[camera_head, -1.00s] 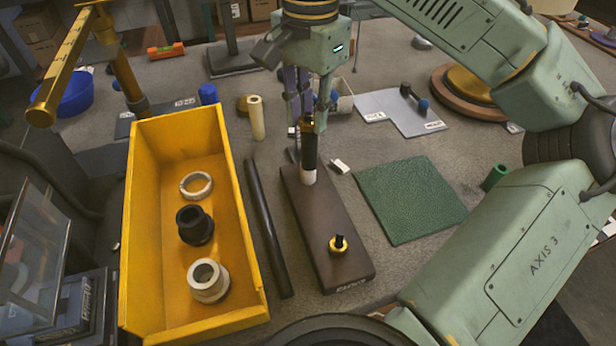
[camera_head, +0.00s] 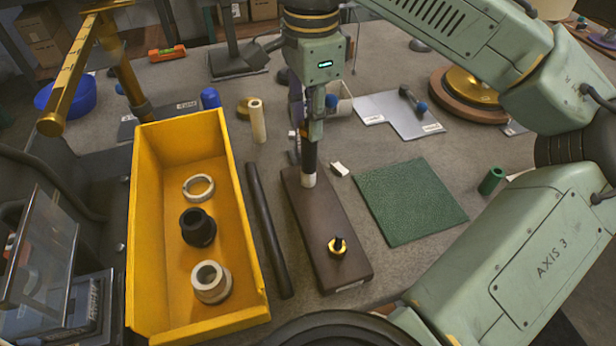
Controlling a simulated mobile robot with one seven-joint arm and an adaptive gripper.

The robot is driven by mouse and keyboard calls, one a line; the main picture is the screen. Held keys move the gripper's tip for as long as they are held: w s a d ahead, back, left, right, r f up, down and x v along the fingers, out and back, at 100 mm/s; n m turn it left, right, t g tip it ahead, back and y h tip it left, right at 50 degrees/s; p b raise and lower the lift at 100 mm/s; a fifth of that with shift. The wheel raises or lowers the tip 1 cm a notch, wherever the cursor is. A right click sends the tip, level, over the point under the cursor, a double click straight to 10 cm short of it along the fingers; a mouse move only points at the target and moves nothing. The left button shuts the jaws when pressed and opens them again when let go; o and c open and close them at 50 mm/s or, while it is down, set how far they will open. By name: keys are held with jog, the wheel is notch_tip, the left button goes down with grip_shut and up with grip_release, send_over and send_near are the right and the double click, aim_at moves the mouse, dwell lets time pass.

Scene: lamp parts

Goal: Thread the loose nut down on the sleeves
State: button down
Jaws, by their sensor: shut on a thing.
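A dark brown base block (camera_head: 322,225) lies on the bench. On its far end stands an upright stack, with a short white sleeve (camera_head: 309,180) at the bottom and a black sleeve (camera_head: 310,156) above it. My gripper (camera_head: 311,132) points down at the top of this stack and is shut there. Its fingers show nearly edge-on and hide the loose nut, so I cannot tell how the nut sits on the sleeves. A brass nut-like fitting with a black stud (camera_head: 338,247) stands on the near end of the block.
A yellow bin (camera_head: 262,300) on the left holds a pale ring (camera_head: 198,187), a black collar (camera_head: 197,228) and a white collar (camera_head: 211,281). A dark rod (camera_head: 267,230) lies between bin and block. A green mat (camera_head: 410,202) lies right. A cream cylinder (camera_head: 257,122) stands behind.

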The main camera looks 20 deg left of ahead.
jog(key=shift+s+f+m, duration=0.15)
jog(key=shift+f+m, duration=0.15)
jog(key=shift+m, duration=0.6)
jog(key=m+p, duration=0.1)
jog(key=m, duration=0.3)
jog(key=shift+s+d, duration=0.1)
jog(key=shift+m, duration=0.9)
jog(key=shift+f+m+b, duration=0.15)
jog(key=shift+m+b, duration=0.15)
